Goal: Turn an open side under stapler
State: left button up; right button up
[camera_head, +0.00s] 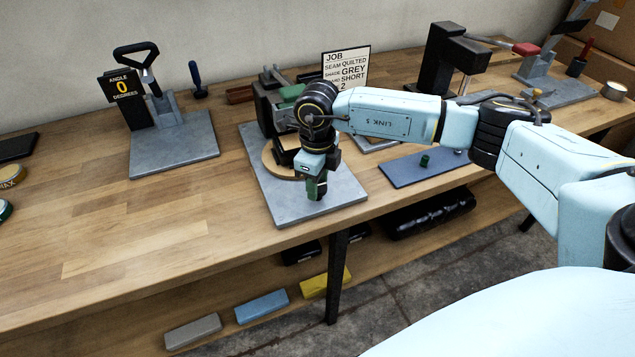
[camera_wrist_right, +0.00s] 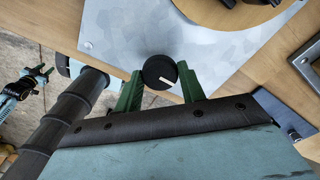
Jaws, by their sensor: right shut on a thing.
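A dark stapler-like machine (camera_head: 266,103) stands on a grey metal plate (camera_head: 311,203), mostly hidden behind my right arm. A round wooden disc (camera_head: 272,160) lies under its head, and its edge shows in the wrist view (camera_wrist_right: 228,14). My right gripper (camera_head: 317,190) points down over the plate's front part. I cannot make out the side piece.
A device with an "ANGLE 0 DEGREES" sign (camera_head: 124,87) stands at left. A JOB card (camera_head: 346,68) reads quilted, grey, short. A blue-grey mat (camera_head: 415,168) and a black press (camera_head: 452,55) are at right.

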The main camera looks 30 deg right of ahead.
jog(key=shift+r, duration=0.1)
dwell(0.3)
jog(key=shift+w, duration=0.1)
jog(key=o, duration=1)
jog(key=shift+c, duration=0.2)
notch_tip(320, 180, up, 13)
jog(key=shift+r, duration=0.15)
